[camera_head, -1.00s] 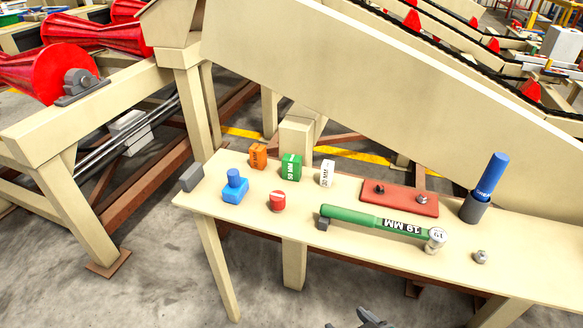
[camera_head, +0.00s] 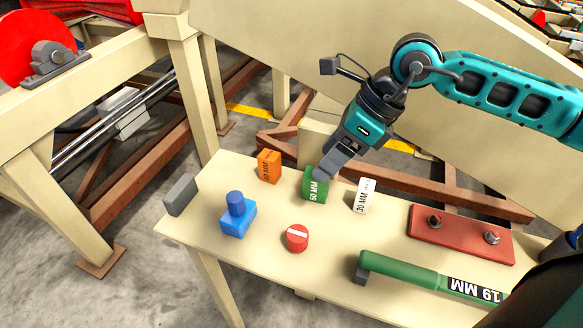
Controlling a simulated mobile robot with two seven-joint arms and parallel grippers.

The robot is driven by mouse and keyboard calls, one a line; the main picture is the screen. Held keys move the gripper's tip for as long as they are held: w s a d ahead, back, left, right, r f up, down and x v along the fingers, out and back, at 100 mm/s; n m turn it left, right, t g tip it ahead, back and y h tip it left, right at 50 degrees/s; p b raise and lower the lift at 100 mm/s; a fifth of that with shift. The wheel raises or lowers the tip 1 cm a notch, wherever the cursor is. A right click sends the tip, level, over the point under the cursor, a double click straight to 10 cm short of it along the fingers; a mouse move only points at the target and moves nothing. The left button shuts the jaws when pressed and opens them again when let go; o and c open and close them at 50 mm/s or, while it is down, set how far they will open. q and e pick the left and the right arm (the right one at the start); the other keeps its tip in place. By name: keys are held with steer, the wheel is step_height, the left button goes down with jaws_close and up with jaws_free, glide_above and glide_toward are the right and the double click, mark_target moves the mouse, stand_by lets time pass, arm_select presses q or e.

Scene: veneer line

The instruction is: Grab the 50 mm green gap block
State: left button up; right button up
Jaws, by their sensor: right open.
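The green gap block (camera_head: 314,188), marked 50 MM, stands on the cream table between an orange block (camera_head: 268,167) and a white block marked 30 MM (camera_head: 364,196). My right gripper (camera_head: 323,172) comes in from the upper right with its fingers pointing down at the green block. The fingers are open and overlap the block's upper right edge in the picture. I cannot tell whether they touch it or straddle it. The block's top is partly hidden by the fingers. My left gripper is not in view.
A blue piece with a knob (camera_head: 238,217), a red round piece (camera_head: 297,238) and a grey block (camera_head: 181,195) stand on the table (camera_head: 330,262). A green 19 MM wrench (camera_head: 410,271) and a red plate (camera_head: 455,235) lie to the right. A cream machine panel rises behind.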

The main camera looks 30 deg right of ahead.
mark_target(313, 180)
steer(key=shift+h, duration=0.9)
steer(key=w+f, duration=0.1)
steer(key=f, duration=0.1)
steer(key=w+d+f, duration=0.1)
steer(key=f, duration=0.1)
steer(key=w+f, duration=0.1)
steer(key=shift+w+d+f+b, duration=0.15)
steer(key=shift+d+f+b, duration=0.15)
steer(key=shift+f, duration=0.1)
steer(key=shift+x, duration=3)
steer(key=shift+w+r, duration=0.1)
steer(key=shift+c, duration=0.4)
jaws_close()
